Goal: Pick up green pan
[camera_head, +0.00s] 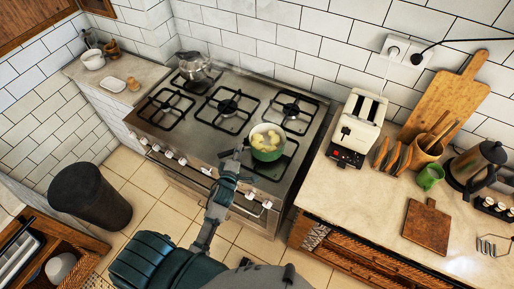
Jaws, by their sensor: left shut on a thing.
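The green pan (267,153) sits at the front right burner of the stove, with pale yellowish food inside it. My left gripper (240,151) is at the left side of the pan, where the pan's handle would be, and is shut on it. The handle is mostly hidden by the gripper. I cannot tell whether the pan rests on the burner grate or is slightly above it. My right gripper is not in view.
The steel stove (205,135) has several black burner grates, and a glass kettle (194,66) stands at its back left. On the right counter are a toaster (357,127), a green mug (430,177) and cutting boards (427,226). A dark bin (90,197) stands on the floor at left.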

